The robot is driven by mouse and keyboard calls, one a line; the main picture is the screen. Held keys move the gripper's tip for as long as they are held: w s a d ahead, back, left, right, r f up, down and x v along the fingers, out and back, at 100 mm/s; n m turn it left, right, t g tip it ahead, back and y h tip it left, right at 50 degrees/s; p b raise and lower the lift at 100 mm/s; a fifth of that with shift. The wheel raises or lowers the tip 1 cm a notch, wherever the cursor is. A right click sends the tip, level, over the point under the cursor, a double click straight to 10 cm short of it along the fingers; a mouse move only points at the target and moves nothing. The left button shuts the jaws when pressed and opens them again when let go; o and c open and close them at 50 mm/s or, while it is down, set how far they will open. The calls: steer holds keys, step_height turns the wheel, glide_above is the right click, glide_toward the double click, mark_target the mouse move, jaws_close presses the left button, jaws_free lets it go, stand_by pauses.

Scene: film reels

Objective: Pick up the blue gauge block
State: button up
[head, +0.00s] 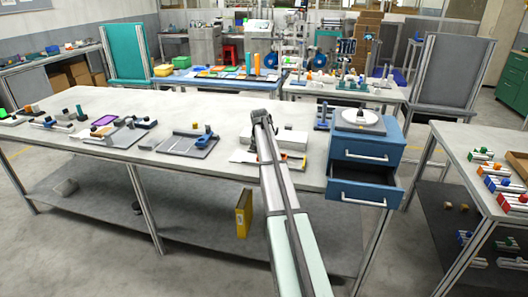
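I cannot single out the blue gauge block for certain at this size. A small blue piece (206,141) sits on a grey plate (176,147) in the middle of the long workbench (100,102). Upright blue pieces (322,117) stand at the bench's right part, left of the blue drawer unit (366,142). My arm (277,180) reaches up from the bottom over the bench's front edge, and its far end is over the benchtop. My gripper's fingers do not show; the arm hides that area, along with part of a white box (293,140) and a yellow-edged sheet.
The drawer unit's lower drawer (360,192) is pulled out. Trays with small parts (115,135) spread over the left benchtop. A side table (480,150) with coloured parts stands at right. A yellow binder (243,213) is below the bench edge.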

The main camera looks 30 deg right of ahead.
steer(key=c, duration=1.1)
